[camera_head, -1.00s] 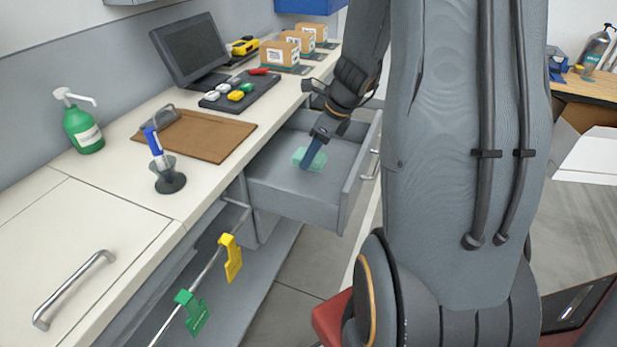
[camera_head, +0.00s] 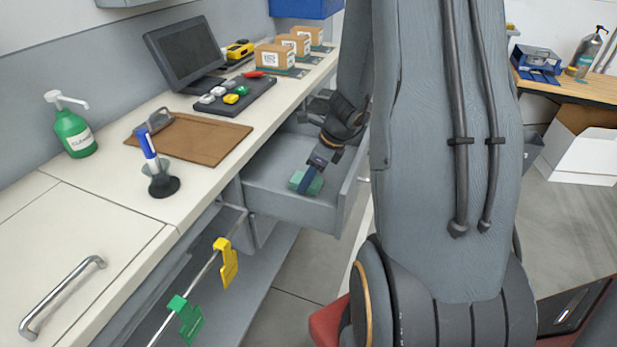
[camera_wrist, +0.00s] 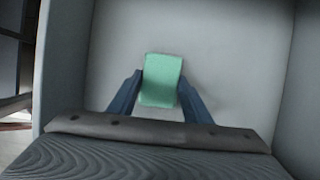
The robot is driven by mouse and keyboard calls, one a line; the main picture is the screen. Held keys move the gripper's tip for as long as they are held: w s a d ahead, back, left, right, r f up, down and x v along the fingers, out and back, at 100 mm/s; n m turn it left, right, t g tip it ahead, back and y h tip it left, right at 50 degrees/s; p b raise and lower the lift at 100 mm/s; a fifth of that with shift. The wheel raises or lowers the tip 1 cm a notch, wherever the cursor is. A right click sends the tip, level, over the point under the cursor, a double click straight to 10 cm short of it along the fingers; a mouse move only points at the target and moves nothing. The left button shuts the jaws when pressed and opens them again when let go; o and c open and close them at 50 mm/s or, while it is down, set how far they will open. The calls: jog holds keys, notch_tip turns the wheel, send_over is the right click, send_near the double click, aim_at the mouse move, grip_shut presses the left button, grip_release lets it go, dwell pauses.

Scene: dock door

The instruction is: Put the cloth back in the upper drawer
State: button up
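The green cloth (camera_head: 297,179) is a small folded block inside the open grey drawer (camera_head: 272,200) under the counter. My gripper (camera_head: 308,180) reaches down into the drawer with its blue fingers at the cloth. In the wrist view, the cloth (camera_wrist: 161,80) sits between the two fingertips of my gripper (camera_wrist: 160,78), which are against or very near its sides. It looks gripped. The grey drawer floor (camera_wrist: 235,60) lies below it; whether the cloth touches that floor is hard to tell.
The counter (camera_head: 95,190) holds a green pump bottle (camera_head: 74,133), a brown clipboard (camera_head: 205,140), a pen holder (camera_head: 162,182), a monitor (camera_head: 186,52) and small boxes (camera_head: 275,57). A rail with yellow (camera_head: 227,262) and green (camera_head: 187,322) tags runs below the counter.

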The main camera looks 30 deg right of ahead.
jog(key=o, duration=0.4)
jog(key=shift+r, duration=0.25)
jog(key=p+v, duration=0.1)
jog(key=v, duration=1.1)
jog(key=shift+f, duration=0.15)
